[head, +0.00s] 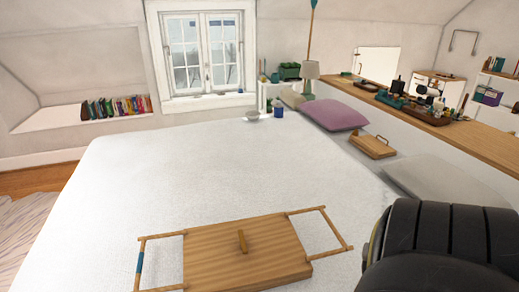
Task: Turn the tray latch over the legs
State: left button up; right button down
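A wooden tray (215,258) lies on the white bed in the near middle. A small wooden latch (242,241) sits near the middle of its upper face, pointing roughly away from me. A leg frame (141,262) with a blue band extends past the tray's left end. Another leg frame (334,228) extends past the right end. Both frames look spread outward, with the latch apart from them. Neither of my grippers is in view. A black ribbed part, probably of my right arm, fills the lower right corner.
The white bed (190,170) is clear around the tray. A purple pillow (332,114), a small wooden tray (372,146) and a pale pillow (447,184) lie along its right side. A bowl (252,116) and a blue jar (278,111) stand at the far edge.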

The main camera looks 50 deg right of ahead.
aim_at(243, 245)
jog(key=u, duration=0.35)
jog(key=k, duration=1)
jog(key=z, duration=1)
jog(key=i, duration=0.55)
jog(key=z, duration=0.05)
